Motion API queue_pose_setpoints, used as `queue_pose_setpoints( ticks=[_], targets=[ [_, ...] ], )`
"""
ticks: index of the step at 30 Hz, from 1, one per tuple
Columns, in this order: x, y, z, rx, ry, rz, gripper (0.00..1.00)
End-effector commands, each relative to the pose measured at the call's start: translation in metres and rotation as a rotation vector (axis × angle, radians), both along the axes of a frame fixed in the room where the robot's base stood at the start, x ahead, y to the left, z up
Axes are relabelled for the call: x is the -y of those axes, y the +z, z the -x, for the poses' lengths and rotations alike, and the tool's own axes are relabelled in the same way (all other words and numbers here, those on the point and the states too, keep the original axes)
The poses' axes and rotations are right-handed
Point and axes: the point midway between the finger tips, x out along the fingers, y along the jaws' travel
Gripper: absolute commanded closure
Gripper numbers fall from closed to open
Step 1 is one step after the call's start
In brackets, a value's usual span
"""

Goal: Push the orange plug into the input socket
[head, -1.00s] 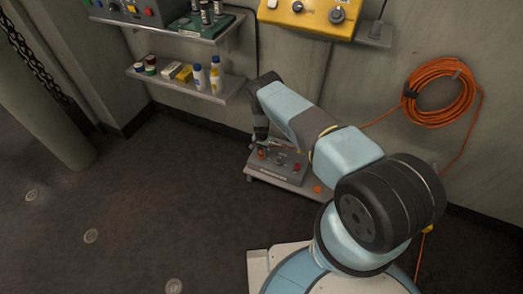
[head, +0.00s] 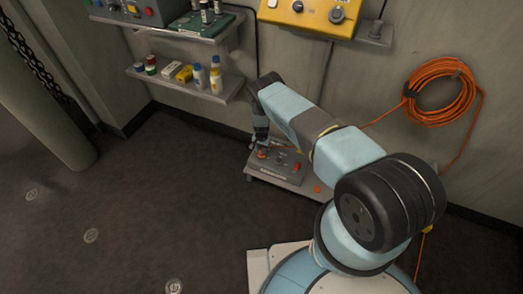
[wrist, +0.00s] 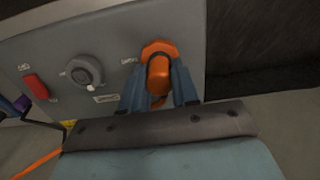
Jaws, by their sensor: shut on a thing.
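The orange plug (wrist: 158,75) is between the two blue-grey fingers of my gripper (wrist: 159,88) in the wrist view. My gripper is shut on it. The plug's far end is at an orange-rimmed socket (wrist: 158,47) on the grey panel box (wrist: 60,45); how deep it sits cannot be told. In the head view my gripper (head: 261,147) points down at the left part of the grey box (head: 283,170), where a bit of orange shows.
The box has a round knob (wrist: 82,73) and a red switch (wrist: 37,87). It stands on a low shelf by the wall. Shelves with bottles (head: 215,75) are above left, an orange cable coil (head: 440,92) hangs right. The floor at left is clear.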

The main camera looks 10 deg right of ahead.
Motion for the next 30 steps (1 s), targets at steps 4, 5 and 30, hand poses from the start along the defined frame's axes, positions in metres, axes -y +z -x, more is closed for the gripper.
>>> queue_pose_setpoints(
  ticks=[4, 5, 30],
  targets=[
    [0.0, -0.001, 0.0, 0.0, 0.0, 0.0, 1.0],
    [0.0, -0.0009, 0.0, 0.0, 0.0, 0.0, 1.0],
    [0.0002, 0.0068, -0.0004, 0.0, -0.001, 0.0, 0.41]
  ],
)
